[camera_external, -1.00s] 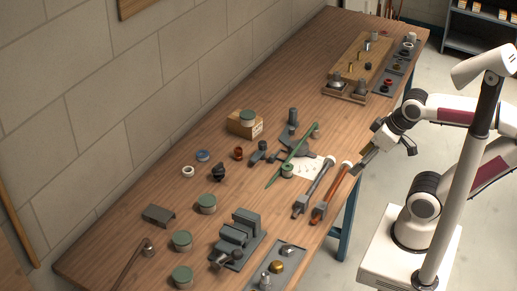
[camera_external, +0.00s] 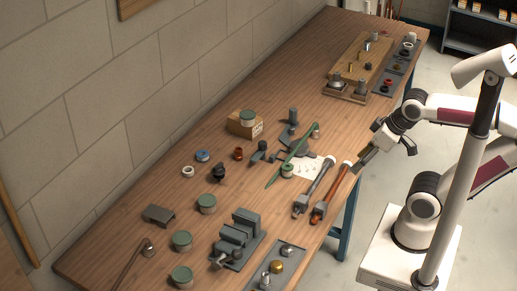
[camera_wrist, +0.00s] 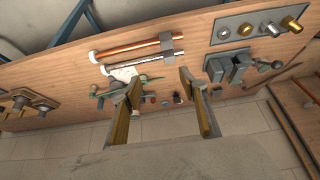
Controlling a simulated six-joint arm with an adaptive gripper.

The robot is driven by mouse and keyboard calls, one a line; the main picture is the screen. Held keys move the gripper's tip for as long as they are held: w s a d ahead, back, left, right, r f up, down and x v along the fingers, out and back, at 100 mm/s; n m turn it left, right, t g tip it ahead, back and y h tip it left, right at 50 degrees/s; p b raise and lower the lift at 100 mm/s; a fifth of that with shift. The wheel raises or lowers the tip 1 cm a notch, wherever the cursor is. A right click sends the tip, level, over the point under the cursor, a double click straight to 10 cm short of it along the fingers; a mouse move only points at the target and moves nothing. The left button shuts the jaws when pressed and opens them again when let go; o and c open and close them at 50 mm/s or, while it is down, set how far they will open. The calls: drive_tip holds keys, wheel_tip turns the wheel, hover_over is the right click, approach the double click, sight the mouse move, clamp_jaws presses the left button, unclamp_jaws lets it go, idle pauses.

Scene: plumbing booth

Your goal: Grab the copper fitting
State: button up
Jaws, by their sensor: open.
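The copper fitting (camera_external: 238,153) is a small orange-brown piece on the wooden bench, left of the grey tools. A small copper-coloured spot (camera_wrist: 165,103), probably this fitting, shows between my fingers in the wrist view, but it is too small to be sure. My gripper (camera_external: 387,156) hangs by the bench's right edge, well apart from the fitting. In the wrist view my gripper (camera_wrist: 160,83) has its two fingers spread wide, with nothing held between them.
A copper pipe (camera_external: 335,190) and a grey pipe (camera_external: 315,187) lie near the edge. A green rod (camera_external: 288,158) and a cardboard box (camera_external: 240,126) are near the fitting. A grey vise (camera_external: 238,236) and several green-topped tins stand toward the front. The bench's far middle is clear.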

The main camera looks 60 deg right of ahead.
drive_tip(key=shift+w, duration=0.15)
drive_tip(key=w+a+t, duration=0.2)
drive_tip(key=w, duration=1.2)
drive_tip(key=m+t+h, duration=0.2)
drive_tip(key=m+t, duration=0.1)
drive_tip(key=t, duration=0.1)
hover_over(252, 160)
drive_tip(key=s+a, duration=0.5)
drive_tip(key=a, duration=0.1)
wheel_tip(252, 160, down, 9)
drive_tip(key=w+d+f+h, duration=0.1)
drive_tip(key=f, duration=0.1)
drive_tip(key=w+d+f+m+h, duration=0.1)
drive_tip(key=w+d+f, duration=0.1)
drive_tip(key=f, duration=0.1)
drive_tip(key=w+d+f+h, duration=0.1)
drive_tip(key=d+f, duration=0.1)
drive_tip(key=f, duration=0.1)
drive_tip(key=shift+w+d+f+m+t, duration=0.1)
drive_tip(key=shift+w+f+m+t, duration=0.1)
drive_tip(key=shift+w+m+t, duration=0.1)
drive_tip(key=shift+d+f+h, duration=0.3)
drive_tip(key=shift+d+f, duration=0.05)
drive_tip(key=shift+f, duration=0.15)
drive_tip(key=shift+w, duration=0.15)
drive_tip(key=shift+x, duration=1.2)
drive_tip(key=shift+w+d+f, duration=0.1)
